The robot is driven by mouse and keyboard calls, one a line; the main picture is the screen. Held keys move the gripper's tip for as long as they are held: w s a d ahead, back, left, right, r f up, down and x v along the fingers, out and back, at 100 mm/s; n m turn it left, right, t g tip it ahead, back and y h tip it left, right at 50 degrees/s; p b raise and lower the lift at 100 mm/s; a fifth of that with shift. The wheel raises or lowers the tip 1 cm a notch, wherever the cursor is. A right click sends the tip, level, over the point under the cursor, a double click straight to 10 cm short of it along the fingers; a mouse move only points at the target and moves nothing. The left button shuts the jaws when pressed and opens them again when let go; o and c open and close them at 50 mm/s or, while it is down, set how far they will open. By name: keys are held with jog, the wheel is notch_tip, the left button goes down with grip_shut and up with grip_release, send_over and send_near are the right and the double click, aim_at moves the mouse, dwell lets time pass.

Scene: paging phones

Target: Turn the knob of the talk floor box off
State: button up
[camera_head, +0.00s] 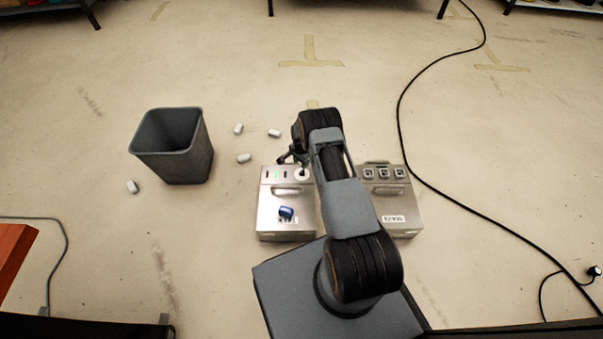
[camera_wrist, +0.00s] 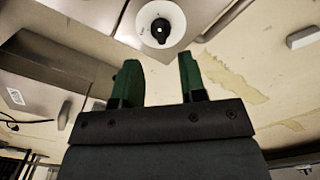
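The left metal floor box (camera_head: 270,216) stands on the floor in the head view, with small lit slots and a handle on its upper part. Its round white dial with a dark knob (camera_wrist: 160,29) shows at the top of the wrist view, beyond my fingertips. In the head view the white dial (camera_head: 302,174) is partly hidden by my gripper and arm. My gripper (camera_wrist: 161,80) has two green fingers, apart and with nothing between them. The knob is ahead of them, and contact is not visible. I cannot read which box is the talk box.
A blue object (camera_head: 286,212) lies on the left box. A second metal box (camera_head: 399,218) with several square sockets stands to the right, partly behind my arm. A grey bin (camera_head: 183,165) and several white pieces (camera_head: 244,158) are to the left. A black cable (camera_head: 420,174) crosses the right floor.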

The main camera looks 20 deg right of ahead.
aim_at(301, 172)
notch_tip(301, 172, down, 7)
jog(key=shift+r+b, duration=0.15)
jog(key=shift+b, duration=0.95)
jog(key=shift+c, duration=0.3)
grip_shut()
